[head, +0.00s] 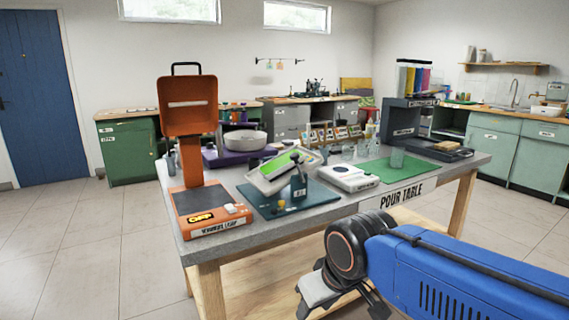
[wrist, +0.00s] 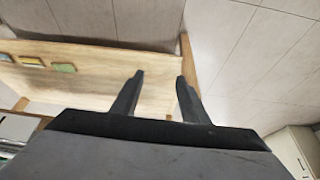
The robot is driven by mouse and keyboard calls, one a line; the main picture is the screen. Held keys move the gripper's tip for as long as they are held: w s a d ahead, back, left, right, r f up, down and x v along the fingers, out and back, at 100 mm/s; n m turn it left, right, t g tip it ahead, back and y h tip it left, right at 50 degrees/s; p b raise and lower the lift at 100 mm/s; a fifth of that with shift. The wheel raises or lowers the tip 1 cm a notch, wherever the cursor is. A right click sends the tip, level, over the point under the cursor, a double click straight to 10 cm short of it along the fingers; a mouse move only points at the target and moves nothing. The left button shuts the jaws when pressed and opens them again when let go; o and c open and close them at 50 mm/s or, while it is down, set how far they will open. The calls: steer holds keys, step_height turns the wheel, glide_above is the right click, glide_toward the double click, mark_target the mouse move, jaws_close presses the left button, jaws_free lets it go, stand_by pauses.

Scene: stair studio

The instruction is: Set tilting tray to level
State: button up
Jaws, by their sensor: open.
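The tilting tray (head: 270,178) is a white-rimmed tray with a green and grey inside. It sits tilted above a dark teal base (head: 318,197) on the table, its right end higher than its left. A dark upright piece (head: 299,188) and a small yellow knob (head: 281,204) stand on the base in front of it. My gripper shows in the wrist view (wrist: 158,88) with two black fingers apart and nothing between them. In the head view my arm is at the lower right, in front of the table and away from the tray; the fingers are partly hidden there.
The orange machine (head: 187,110) stands left of the tray. A white scale-like device (head: 353,178) and a green mat (head: 380,171) with a clear cup (head: 397,158) are to its right. The grey tabletop (head: 240,237) has a bare front strip. A wooden lower shelf (wrist: 85,75) shows beneath.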

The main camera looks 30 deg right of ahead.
steer(key=shift+w+r, duration=0.15)
steer(key=shift+r, duration=0.1)
steer(key=c, duration=0.8)
steer(key=w+r, duration=0.4)
steer(key=r, duration=0.2)
steer(key=w+d+r+n+g+h, duration=0.1)
steer(key=w+r, duration=0.4)
steer(key=r, duration=0.2)
steer(key=w+r+n+g+h, duration=0.1)
steer(key=w+r, duration=0.4)
steer(key=r, duration=0.1)
steer(key=shift+w+d+r, duration=0.15)
steer(key=shift+r, duration=0.1)
jaws_close()
steer(key=w+a+r+n+g+h, duration=0.1)
steer(key=w+a+r+g+h, duration=0.15)
steer(key=w+r, duration=1.05)
steer(key=w+d+f, duration=0.1)
steer(key=d+f, duration=0.7)
steer(key=shift+w+d+t+h, duration=0.25)
steer(key=shift+d+t+h, duration=0.05)
steer(key=shift+t+h, duration=0.05)
